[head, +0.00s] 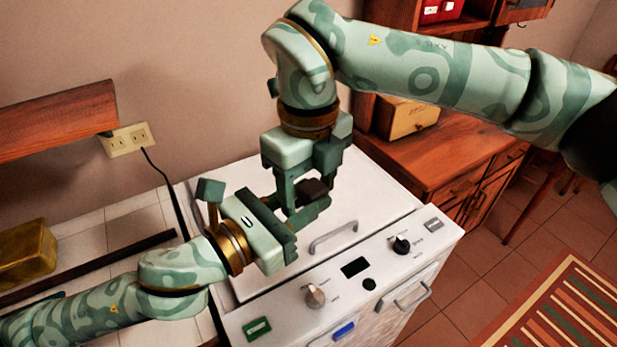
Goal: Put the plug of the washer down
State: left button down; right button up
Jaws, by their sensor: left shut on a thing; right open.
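A small dark block (314,188), which looks like the plug, is at the grippers over the washer's white top. Its edges are partly hidden and I see no cord on it. My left gripper (303,212) reaches in from the left, low over the washer (390,205), and is shut on this block. My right gripper (300,192) points down from above at the same spot. It is open, with its fingers close to the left gripper's, and I cannot tell whether they touch the block.
A dark cord (165,180) runs from the wall outlet (130,139) down beside the washer. A gold box (27,254) is on the tiled counter at left. The washer's top is clear at right.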

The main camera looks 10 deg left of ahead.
jog(key=c, duration=1.1)
pick_arm(q)
jog(key=c, duration=1)
grip_release()
pick_arm(e)
jog(key=shift+o, duration=0.2)
pick_arm(q)
jog(key=shift+o, duration=0.2)
